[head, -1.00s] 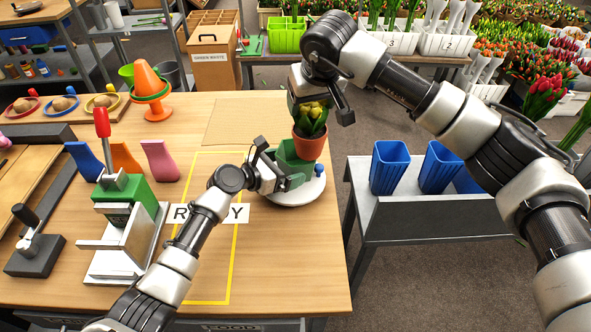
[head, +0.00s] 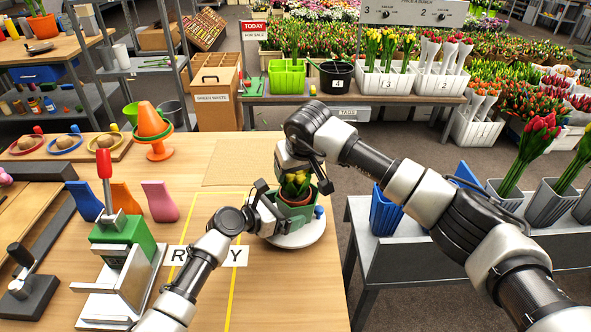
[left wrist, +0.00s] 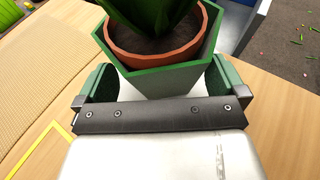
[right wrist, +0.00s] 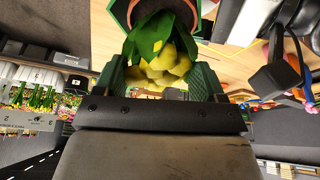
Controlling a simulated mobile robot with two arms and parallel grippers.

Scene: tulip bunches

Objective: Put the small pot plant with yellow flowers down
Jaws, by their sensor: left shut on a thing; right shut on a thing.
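The small pot plant with yellow flowers (head: 297,184) has a terracotta pot (left wrist: 160,60) and green leaves. Its terracotta pot sits inside a green angular outer pot (head: 291,212), with the rim showing near the top. The outer pot is on a round white disc (head: 300,236) at the table's right edge. My left gripper (head: 270,205) is shut on the outer pot from the left; its fingers flank it in the left wrist view. My right gripper (head: 304,172) is shut on the plant from above, with the yellow flowers (right wrist: 160,72) between its fingers in the right wrist view.
A green-and-white press (head: 120,245) stands at left. A small blue knob (head: 319,211) sits beside the outer pot. A blue bucket (head: 385,210) stands on the grey bench.

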